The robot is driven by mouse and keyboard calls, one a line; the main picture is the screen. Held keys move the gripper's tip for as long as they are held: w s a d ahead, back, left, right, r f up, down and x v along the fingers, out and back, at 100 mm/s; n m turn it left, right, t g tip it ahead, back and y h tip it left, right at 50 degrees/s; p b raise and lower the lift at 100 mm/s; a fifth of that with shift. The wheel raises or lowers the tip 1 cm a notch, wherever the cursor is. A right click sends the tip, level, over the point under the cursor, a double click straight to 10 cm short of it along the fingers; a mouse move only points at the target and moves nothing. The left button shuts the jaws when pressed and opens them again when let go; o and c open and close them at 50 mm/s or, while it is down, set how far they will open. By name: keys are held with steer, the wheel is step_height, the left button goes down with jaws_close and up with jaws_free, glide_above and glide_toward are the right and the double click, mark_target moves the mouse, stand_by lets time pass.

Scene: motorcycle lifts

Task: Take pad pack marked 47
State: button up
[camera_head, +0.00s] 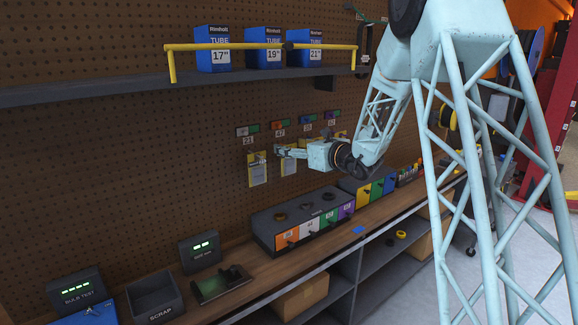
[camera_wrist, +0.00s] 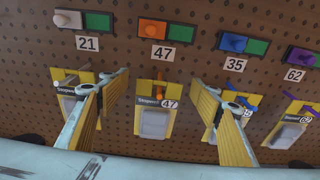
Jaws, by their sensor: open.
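The pad pack marked 47 (camera_wrist: 155,122) hangs on the pegboard in the wrist view, a yellow card with a pale grey pad and a "47" tag. An orange peg with a "47" label (camera_wrist: 159,53) is above it. My gripper (camera_wrist: 161,82) is open and empty, with one finger on each side of the pack in the picture; I cannot tell how far off the pack is. In the head view my gripper (camera_head: 279,151) is at the row of packs, partly covering them.
Packs hang on both sides: 21 (camera_head: 257,168) at left, 35 (camera_wrist: 246,110) and 62 (camera_wrist: 288,132) at right, partly behind my fingers. A shelf (camera_head: 190,86) with blue tube boxes is above. A bench (camera_head: 262,270) with a coloured drawer unit (camera_head: 290,238) is below.

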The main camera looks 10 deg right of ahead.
steer(key=shift+c, duration=0.7)
steer(key=c, duration=1.1)
